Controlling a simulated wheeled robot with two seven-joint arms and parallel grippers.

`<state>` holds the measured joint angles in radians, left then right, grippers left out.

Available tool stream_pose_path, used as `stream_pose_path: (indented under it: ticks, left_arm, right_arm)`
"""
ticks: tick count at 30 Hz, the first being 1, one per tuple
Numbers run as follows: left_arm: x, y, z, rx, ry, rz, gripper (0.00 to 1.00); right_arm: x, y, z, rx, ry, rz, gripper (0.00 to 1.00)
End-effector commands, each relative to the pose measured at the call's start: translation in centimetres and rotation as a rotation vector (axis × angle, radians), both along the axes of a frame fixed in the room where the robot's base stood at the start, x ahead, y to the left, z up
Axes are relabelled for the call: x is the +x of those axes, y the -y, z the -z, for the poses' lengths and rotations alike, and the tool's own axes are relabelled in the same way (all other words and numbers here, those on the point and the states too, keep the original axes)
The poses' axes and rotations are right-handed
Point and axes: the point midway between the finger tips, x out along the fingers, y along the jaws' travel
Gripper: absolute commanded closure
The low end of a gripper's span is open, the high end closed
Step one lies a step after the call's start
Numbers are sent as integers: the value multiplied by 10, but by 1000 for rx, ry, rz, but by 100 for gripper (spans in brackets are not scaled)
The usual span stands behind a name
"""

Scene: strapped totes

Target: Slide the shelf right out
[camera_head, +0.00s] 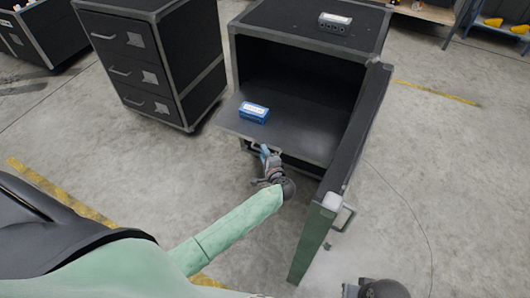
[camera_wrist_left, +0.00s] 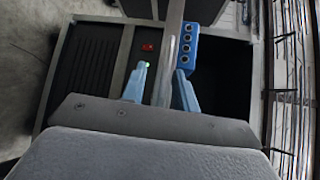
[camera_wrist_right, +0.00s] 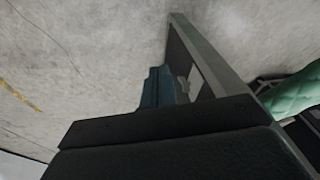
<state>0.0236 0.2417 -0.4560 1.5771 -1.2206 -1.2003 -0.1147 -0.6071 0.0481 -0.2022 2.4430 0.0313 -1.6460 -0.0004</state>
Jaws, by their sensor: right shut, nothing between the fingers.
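The black shelf (camera_head: 290,125) sits in the open black cabinet (camera_head: 285,65), and its front edge sticks out past the cabinet front. A small handle (camera_head: 262,148) is on that edge. My left gripper (camera_head: 266,152) is at the handle. In the left wrist view its blue fingers (camera_wrist_left: 162,85) stand apart, one each side of a grey bar (camera_wrist_left: 172,45); whether they press on it is unclear. My right gripper shows in the right wrist view (camera_wrist_right: 157,85), shut and empty beside the cabinet door (camera_wrist_right: 195,65); its contact with the door is unclear.
The open door (camera_head: 357,130) stands out to the right of the shelf. A drawer cabinet (camera_head: 150,60) stands to the left. Floor in front is clear.

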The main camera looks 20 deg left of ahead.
Motion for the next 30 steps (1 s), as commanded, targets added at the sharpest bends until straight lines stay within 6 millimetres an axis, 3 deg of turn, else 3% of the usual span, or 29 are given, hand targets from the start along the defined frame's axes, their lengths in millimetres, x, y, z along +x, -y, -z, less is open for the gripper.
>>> stream_pose_path:
  ticks: [11, 22, 30]
  left_arm:
    - [-1, 3, -2, -2, 4, 1, 70]
    - [-40, 39, -8, -3, 3, 0, 70]
    - [-55, 52, -13, -1, 4, -1, 70]
  right_arm:
    - [1, 0, 2, -1, 3, -3, 100]
    - [8, -15, 25, 34, 39, -19, 100]
    - [11, -22, 28, 47, 61, -27, 100]
